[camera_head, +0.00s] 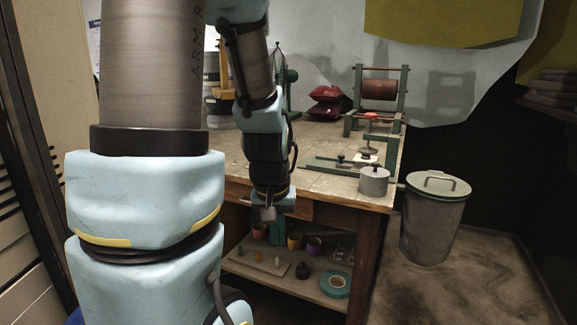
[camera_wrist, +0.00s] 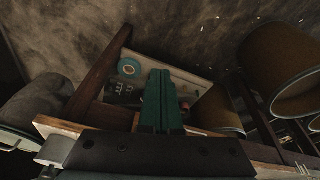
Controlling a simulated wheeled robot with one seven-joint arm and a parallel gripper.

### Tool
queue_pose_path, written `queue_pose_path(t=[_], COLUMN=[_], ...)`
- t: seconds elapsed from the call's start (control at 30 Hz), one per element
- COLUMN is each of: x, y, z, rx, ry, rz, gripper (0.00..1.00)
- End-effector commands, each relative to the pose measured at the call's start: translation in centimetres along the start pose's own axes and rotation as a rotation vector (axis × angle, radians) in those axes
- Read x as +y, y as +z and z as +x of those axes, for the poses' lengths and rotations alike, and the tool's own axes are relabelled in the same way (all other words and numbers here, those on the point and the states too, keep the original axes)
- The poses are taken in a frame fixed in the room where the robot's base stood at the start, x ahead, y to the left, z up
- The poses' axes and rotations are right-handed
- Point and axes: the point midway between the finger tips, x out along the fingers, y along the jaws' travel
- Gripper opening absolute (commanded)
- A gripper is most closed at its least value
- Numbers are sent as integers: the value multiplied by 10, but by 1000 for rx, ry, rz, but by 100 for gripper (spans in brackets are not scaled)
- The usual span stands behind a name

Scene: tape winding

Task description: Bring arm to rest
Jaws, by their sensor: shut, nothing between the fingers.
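My arm hangs in front of the workbench (camera_head: 309,140) in the head view, with the forearm pointing down. My gripper (camera_head: 268,215) is at the front edge of the bench, beside the tabletop and above the lower shelf. In the wrist view my gripper (camera_wrist: 160,75) shows two green fingers lying together, shut with nothing between them. A teal tape roll (camera_head: 335,284) lies on the lower shelf at the right; it also shows in the wrist view (camera_wrist: 129,67).
A lidded metal bin (camera_head: 433,225) stands right of the bench. On the bench are a winding device with a red roller (camera_head: 380,90), a grey lidded pot (camera_head: 374,182) and a red object (camera_head: 326,102). The lower shelf (camera_head: 315,292) holds several small items. Floor right of the bench is partly clear.

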Motion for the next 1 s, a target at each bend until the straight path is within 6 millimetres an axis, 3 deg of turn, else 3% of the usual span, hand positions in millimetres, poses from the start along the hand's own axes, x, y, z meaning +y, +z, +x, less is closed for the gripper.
queue_pose_path(t=[0.33,0.9,1.0], x=[-44,-36,-36], y=[33,3,0], z=[-22,-138,-150], rx=[-101,-98,-98], ry=[-39,-36,-36], rz=[-26,-21,-21], gripper=[0,0,0])
